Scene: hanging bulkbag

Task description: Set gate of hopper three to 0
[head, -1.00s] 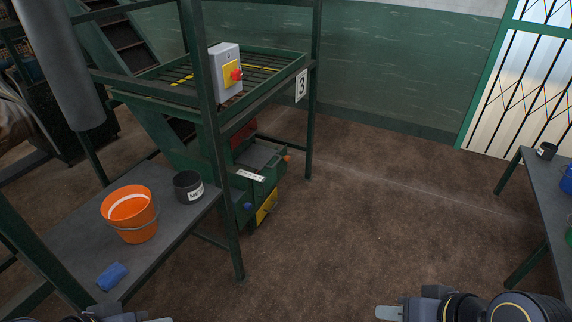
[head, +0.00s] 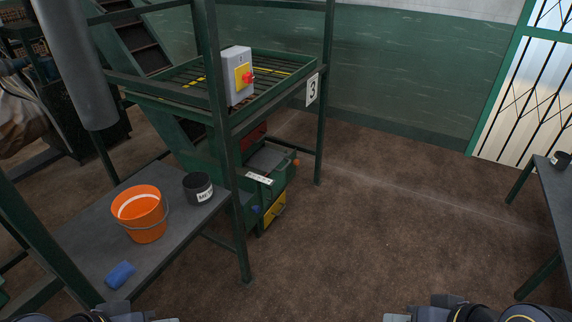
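Hopper three is the green steel frame with a grated top, marked by a white plate with a 3 (head: 312,89). A grey box with a red knob on a yellow plate (head: 244,77) stands on its front edge. Below is a green gate unit (head: 268,185) with a white scale strip (head: 259,178), an orange knob (head: 295,162) and a yellow panel (head: 274,209). The scale marks are too small to read. My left gripper (head: 160,319) and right gripper (head: 396,318) show only partly at the bottom edge, both far from the gate.
A grey table at left (head: 95,255) holds an orange bucket (head: 141,214), a dark labelled pot (head: 198,187) and a blue cloth-like item (head: 120,275). Another table (head: 556,205) stands at right. The brown floor between is clear. A frame post (head: 228,150) stands left of the gate.

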